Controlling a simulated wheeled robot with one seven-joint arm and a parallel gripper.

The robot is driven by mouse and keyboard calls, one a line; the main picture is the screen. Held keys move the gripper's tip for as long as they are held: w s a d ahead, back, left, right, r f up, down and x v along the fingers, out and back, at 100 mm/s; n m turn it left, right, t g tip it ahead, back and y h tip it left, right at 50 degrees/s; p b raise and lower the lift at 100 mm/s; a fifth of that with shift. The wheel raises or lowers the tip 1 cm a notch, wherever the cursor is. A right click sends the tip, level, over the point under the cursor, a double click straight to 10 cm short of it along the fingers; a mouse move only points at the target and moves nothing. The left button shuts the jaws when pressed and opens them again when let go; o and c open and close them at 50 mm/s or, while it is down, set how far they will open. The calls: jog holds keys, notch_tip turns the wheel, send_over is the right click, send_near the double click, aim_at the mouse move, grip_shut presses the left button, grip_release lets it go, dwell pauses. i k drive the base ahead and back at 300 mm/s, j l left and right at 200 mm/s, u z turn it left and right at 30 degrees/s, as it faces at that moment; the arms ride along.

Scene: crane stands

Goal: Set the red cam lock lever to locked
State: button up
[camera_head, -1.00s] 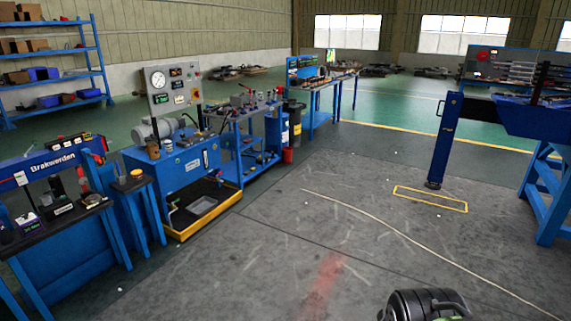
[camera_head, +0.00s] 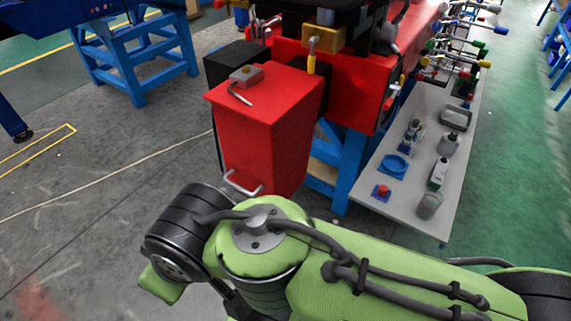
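I cannot single out the red cam lock lever with certainty. A red machine body (camera_head: 340,85) stands at the top centre, with a yellow-handled lever (camera_head: 311,60) upright on its front. Several small handles with red, yellow, green and blue ends (camera_head: 465,60) stick out along the machine at the upper right, too small to tell apart. My green arm crosses the bottom of the view, and its gripper is not in view.
A red cabinet (camera_head: 262,135) with a metal handle stands in front of the machine, close to my arm. A grey shelf (camera_head: 375,190) with bottles and a blue dish is at the right. Blue trestles (camera_head: 135,60) stand at the upper left. Grey floor at the left is clear.

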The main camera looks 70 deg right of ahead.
aim_at(392, 98)
jog(key=z, duration=3.2)
jog(key=i+j+u, duration=0.1)
jog(key=j, duration=0.2)
jog(key=i+j+u, duration=0.1)
jog(key=j, duration=0.2)
jog(key=i+j+u, duration=0.1)
jog(key=j, duration=0.2)
jog(key=i, duration=0.05)
